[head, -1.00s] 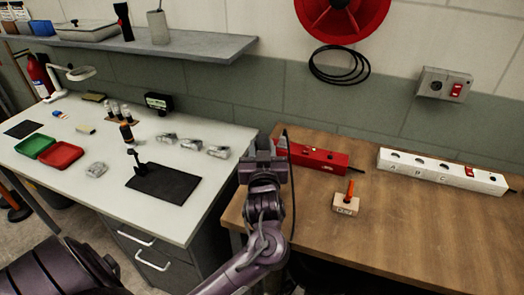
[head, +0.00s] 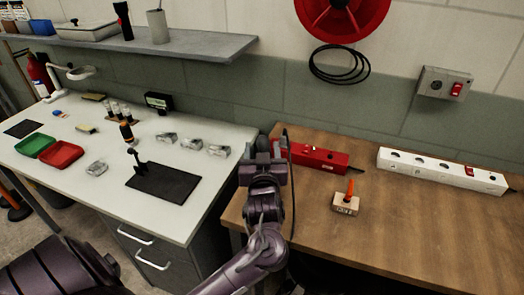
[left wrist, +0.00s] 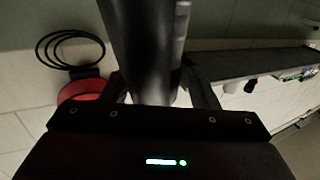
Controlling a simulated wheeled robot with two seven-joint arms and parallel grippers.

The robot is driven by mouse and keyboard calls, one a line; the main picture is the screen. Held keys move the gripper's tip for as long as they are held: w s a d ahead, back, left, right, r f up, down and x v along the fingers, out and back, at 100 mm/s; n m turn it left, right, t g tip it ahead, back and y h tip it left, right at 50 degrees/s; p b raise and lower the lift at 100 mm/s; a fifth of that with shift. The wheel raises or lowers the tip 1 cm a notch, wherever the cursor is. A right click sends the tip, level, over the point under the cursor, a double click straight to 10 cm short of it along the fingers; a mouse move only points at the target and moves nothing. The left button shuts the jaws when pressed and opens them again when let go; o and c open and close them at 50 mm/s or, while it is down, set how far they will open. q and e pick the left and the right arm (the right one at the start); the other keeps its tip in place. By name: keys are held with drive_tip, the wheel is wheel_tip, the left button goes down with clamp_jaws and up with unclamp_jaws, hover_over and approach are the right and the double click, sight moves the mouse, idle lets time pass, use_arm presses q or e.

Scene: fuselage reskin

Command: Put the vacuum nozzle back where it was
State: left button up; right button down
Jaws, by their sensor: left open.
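My left gripper (head: 263,150) is open at the left edge of the wooden bench, beside the red box. In the left wrist view, a thick dark grey tube (left wrist: 145,45), which looks like the vacuum nozzle, stands between the open fingers (left wrist: 160,92). Narrow light gaps show beside its lower end. Its far end is out of the picture. In the head view the gripper hides most of it, and I cannot tell what it rests on. My right gripper is not in view.
A red box (head: 325,158), a white power strip (head: 440,171) and a small wooden block (head: 345,207) with an orange-handled item stand on the wooden bench (head: 420,235). The white table (head: 105,175) at left carries a black mat (head: 165,184), trays and clear parts.

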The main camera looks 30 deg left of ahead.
use_arm(q)
drive_tip(key=b+v, duration=0.1)
drive_tip(key=v, duration=1.1)
drive_tip(key=shift+b, duration=0.4)
